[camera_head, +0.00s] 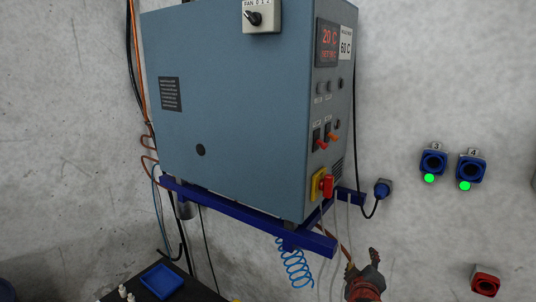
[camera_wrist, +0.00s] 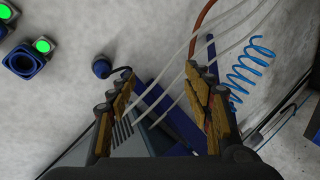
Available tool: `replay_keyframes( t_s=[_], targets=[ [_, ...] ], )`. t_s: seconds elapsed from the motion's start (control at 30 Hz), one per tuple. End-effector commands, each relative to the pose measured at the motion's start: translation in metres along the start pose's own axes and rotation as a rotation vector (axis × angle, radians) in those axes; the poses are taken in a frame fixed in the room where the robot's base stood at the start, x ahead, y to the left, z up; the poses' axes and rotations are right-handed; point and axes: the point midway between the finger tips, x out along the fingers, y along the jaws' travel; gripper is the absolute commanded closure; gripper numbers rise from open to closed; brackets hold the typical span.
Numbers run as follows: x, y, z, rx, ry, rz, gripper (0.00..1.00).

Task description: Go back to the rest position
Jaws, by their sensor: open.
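My gripper (camera_head: 362,266) shows at the bottom of the head view, right of centre, below the right end of the blue wall bracket (camera_head: 240,216). In the wrist view my gripper (camera_wrist: 160,82) has its two fingers spread apart, with nothing held between them. Pale cables (camera_wrist: 178,65) run behind the gap between the fingers; I cannot tell how close they are.
A blue-grey heater cabinet (camera_head: 230,110) sits on the bracket, with a red and yellow switch (camera_head: 322,185). A coiled blue hose (camera_head: 293,265) hangs below. Sockets 3 (camera_head: 432,162) and 4 (camera_head: 470,168) have green lights. A blue tray (camera_head: 161,280) lies at lower left.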

Motion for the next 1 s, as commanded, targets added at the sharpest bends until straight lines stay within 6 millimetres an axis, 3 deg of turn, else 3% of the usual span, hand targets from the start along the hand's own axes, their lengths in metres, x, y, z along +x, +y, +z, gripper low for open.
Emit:
replay_keyframes(
  t_s=[0.17, 0.27, 0.37, 0.5, 0.6, 0.73, 0.87, 1.0],
  targets=[
    [-0.03, -0.068, -0.003, 0.264, -0.02, -0.289, 0.49],
    [-0.061, -0.11, 0.005, 0.412, -0.091, -0.457, 0.49],
    [-0.099, -0.145, 0.023, 0.532, -0.205, -0.593, 0.49],
    [-0.159, -0.183, 0.065, 0.651, -0.409, -0.706, 0.49],
    [-0.198, -0.201, 0.103, 0.699, -0.551, -0.723, 0.49],
    [-0.234, -0.213, 0.146, 0.715, -0.661, -0.696, 0.49],
    [-0.251, -0.22, 0.176, 0.686, -0.658, -0.658, 0.49],
    [-0.251, -0.222, 0.183, 0.694, -0.58, -0.617, 0.49]
  ],
)
